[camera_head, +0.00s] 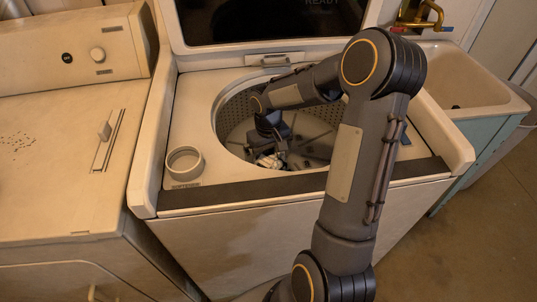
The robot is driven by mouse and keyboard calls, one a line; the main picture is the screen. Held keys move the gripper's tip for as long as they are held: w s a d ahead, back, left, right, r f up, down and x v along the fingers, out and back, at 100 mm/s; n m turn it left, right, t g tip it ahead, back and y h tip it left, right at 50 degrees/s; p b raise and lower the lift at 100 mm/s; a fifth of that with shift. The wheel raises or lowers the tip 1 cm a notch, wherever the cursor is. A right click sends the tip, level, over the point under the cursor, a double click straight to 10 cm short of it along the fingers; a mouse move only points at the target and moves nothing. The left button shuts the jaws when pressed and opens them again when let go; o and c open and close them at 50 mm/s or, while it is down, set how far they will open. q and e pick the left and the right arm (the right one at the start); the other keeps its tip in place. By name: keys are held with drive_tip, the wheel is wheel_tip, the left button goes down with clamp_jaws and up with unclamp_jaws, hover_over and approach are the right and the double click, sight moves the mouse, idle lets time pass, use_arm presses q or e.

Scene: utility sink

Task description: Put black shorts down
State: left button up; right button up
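My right arm reaches over the front of the open top-loading washer (205,118) and down into its drum (237,112). My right gripper (269,163) is low inside the drum, near the front left of its floor. The gripper is small and dark here, so I cannot tell whether its fingers are open or shut. I cannot make out the black shorts for certain; dark shapes on the drum floor around the gripper are hard to tell apart. My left gripper is not in view.
The washer's raised lid (270,20) stands behind the drum. A round dispenser cup (184,163) sits at the front left of the washer top. Another appliance (60,150) stands at left. A utility sink (462,85) with a brass faucet (418,17) is at right.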

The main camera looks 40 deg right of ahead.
sight(269, 153)
drive_tip(key=shift+r, duration=0.5)
wheel_tip(269, 153, up, 11)
drive_tip(key=p, duration=0.1)
drive_tip(key=shift+r+p, duration=0.2)
drive_tip(key=shift+p, duration=0.2)
